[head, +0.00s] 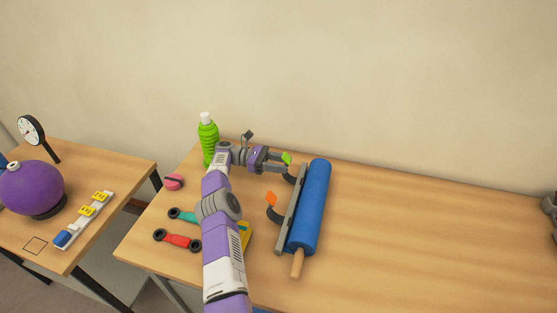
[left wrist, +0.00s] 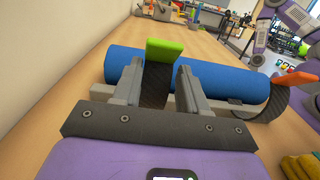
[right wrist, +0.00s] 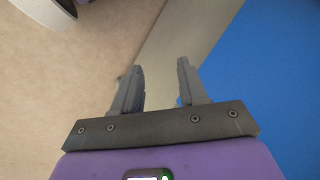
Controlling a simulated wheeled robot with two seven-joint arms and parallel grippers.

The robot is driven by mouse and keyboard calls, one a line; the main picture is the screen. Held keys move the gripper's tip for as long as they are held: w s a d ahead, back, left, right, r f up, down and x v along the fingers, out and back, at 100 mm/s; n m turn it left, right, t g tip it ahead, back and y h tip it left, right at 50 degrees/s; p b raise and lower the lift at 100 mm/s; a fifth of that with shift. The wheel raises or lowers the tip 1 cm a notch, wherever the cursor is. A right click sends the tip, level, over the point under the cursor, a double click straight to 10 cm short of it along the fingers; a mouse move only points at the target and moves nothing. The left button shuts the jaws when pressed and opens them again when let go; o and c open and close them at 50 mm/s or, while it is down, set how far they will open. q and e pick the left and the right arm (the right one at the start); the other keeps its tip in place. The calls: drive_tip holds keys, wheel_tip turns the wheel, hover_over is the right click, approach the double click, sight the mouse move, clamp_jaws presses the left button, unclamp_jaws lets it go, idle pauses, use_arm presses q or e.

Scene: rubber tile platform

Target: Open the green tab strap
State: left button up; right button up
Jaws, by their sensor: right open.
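The green tab (head: 287,158) sits on the end of a black strap at the far end of a blue roll (head: 312,205). In the left wrist view the green tab (left wrist: 164,50) stands up on its black strap (left wrist: 156,86), in line with the gap between my fingers. My left gripper (left wrist: 158,68) is open around or just short of the strap; I cannot tell if a finger touches it. The head view shows this gripper (head: 284,163) beside the tab. My right gripper (right wrist: 160,68) is open and empty, facing the floor.
An orange tab (head: 271,199) on another black strap is at the roll's near part. A grey bar (head: 291,212) runs along the roll.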

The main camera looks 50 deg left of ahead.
use_arm(q)
drive_tip(key=shift+o, duration=1.2)
drive_tip(key=shift+w+d, duration=0.1)
drive_tip(key=shift+w, duration=0.1)
drive_tip(key=shift+o, duration=0.3)
wheel_tip(320, 180, up, 10)
drive_tip(key=p, duration=0.3)
drive_tip(key=shift+s+a+r, duration=0.2)
